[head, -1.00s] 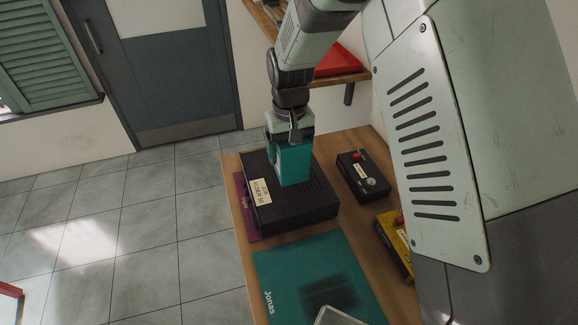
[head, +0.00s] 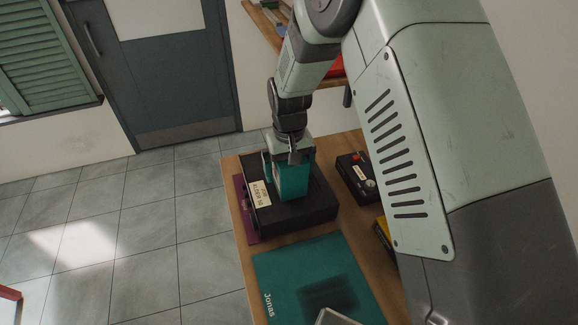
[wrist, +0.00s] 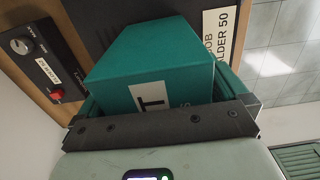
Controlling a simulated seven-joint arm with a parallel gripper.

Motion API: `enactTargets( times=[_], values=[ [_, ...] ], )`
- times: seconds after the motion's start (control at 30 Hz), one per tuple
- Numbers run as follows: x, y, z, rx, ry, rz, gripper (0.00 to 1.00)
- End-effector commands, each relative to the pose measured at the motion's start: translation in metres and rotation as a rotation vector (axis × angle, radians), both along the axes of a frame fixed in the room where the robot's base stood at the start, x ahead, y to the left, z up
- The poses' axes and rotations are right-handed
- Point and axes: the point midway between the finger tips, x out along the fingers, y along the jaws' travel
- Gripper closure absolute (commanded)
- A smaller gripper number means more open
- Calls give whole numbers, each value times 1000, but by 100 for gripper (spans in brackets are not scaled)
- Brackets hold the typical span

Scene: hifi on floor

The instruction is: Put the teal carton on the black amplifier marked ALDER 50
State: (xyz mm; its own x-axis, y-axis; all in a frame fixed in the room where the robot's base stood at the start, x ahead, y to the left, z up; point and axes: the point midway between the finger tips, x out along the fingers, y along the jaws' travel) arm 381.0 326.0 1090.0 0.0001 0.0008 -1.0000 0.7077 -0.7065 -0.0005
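The teal carton (head: 291,182) is upright between the fingers of my gripper (head: 291,160), at the top of the black amplifier (head: 308,213) marked ALDER 50. Its base appears to meet the amplifier's top near the labelled front, but I cannot tell whether it touches. In the wrist view the teal carton (wrist: 158,68) fills the space between the fingers of my gripper (wrist: 160,110), which is shut on it. The amplifier's white label (wrist: 222,32) shows beyond the carton there. The carton hides part of the amplifier's top.
A teal sleeve marked Jonas (head: 290,270) lies in front. A purple item (head: 241,205) lies under the amplifier's left edge.

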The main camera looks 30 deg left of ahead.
Motion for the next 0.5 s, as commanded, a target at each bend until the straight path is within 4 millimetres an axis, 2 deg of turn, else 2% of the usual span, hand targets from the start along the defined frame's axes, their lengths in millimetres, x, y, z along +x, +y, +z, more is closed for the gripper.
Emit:
enactTargets(
  times=[0.27,0.37,0.5],
  values=[
    [0,0,7,1,-1,0,0],
    [1,1,21,3,-3,0,0],
    [1,1,51,5,-5,-1,0]
  ],
)
